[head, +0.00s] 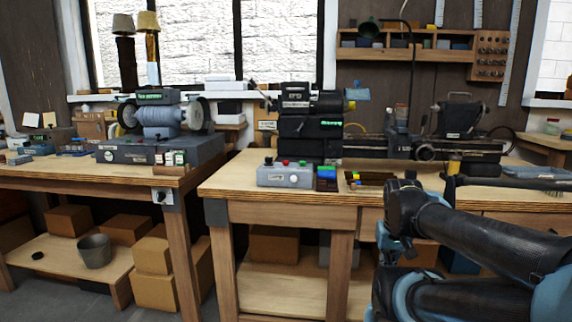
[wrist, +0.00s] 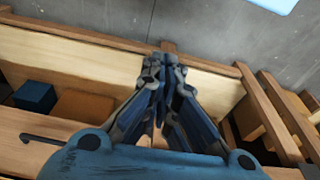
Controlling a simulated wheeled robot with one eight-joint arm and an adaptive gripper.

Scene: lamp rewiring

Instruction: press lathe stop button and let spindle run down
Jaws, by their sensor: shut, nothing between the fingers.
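The lathe (head: 312,128) stands on the right workbench in the head view, with a dark headstock at left and its bed running right. A grey control box (head: 285,175) sits at the bench's front edge before the headstock. It carries small buttons on top, one of them a red button (head: 285,163). Which one is the stop button I cannot tell, nor whether the spindle turns. My arm reaches in from the lower right, apart from the control box. My gripper (wrist: 160,120) is shut and empty in the wrist view, pointing over bench timber and the floor.
A bench grinder (head: 160,120) stands on the left bench (head: 165,181). A narrow gap separates the two benches. A shallow tray (head: 370,179) lies right of the control box. Cardboard boxes (head: 153,256) and a grey bucket (head: 94,251) sit on the lower shelf.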

